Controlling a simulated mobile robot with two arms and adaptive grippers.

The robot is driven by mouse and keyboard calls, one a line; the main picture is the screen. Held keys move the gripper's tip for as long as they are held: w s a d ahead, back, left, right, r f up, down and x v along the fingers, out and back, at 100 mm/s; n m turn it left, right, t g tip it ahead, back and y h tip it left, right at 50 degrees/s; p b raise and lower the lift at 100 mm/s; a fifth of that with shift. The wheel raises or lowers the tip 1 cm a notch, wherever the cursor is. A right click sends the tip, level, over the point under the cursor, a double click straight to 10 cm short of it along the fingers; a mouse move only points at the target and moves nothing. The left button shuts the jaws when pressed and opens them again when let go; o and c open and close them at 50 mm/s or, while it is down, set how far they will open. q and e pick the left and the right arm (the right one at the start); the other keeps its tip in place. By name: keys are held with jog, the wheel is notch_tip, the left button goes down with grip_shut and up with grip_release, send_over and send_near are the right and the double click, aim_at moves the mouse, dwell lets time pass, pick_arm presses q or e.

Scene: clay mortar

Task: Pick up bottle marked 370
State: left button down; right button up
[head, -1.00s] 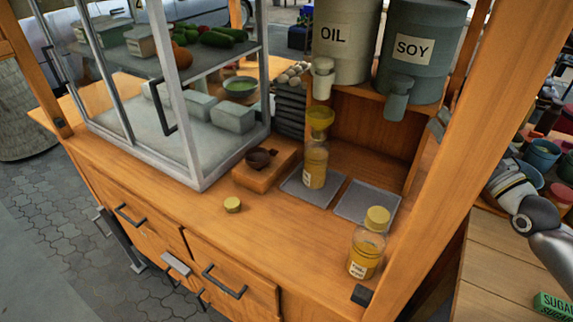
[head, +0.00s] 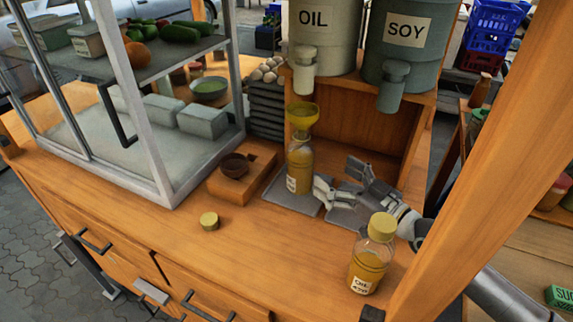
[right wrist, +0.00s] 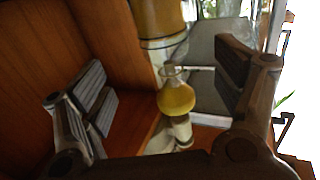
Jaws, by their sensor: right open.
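A glass bottle of yellow oil (head: 366,271) with a yellow cap stands upright at the counter's front right. Its label starts with OIL; the number is too blurred to read surely. A second oil bottle (head: 299,163) stands on a grey mat with a yellow funnel (head: 302,115) in its top; its label is unreadable. My right gripper (head: 343,182) is open and empty, right of the funnel bottle and behind the capped bottle. In the right wrist view, a yellow flared shape (right wrist: 178,98) shows between the spread fingers, beyond them. My left gripper is not in view.
OIL (head: 325,45) and SOY (head: 400,48) containers with taps stand on a shelf behind. A glass case (head: 160,165) is at left. A wooden post (head: 500,150) rises at right.

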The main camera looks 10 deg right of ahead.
aim_at(311, 163)
jog(key=p+x, duration=0.1)
jog(key=x, duration=0.4)
jog(key=shift+a, duration=0.3)
jog(key=shift+w+a+f, duration=0.1)
jog(key=shift+w+a, duration=0.1)
jog(key=shift+w, duration=0.05)
jog(key=shift+p+x, duration=0.5)
jog(key=shift+x, duration=2.15)
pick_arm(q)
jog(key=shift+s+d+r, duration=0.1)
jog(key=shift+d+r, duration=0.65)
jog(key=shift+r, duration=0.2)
pick_arm(e)
jog(key=shift+r, duration=0.25)
jog(key=shift+c, duration=0.3)
jog(key=c, duration=1.2)
jog(key=shift+c, duration=0.6)
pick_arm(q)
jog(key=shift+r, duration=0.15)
pick_arm(e)
jog(key=shift+r, duration=0.2)
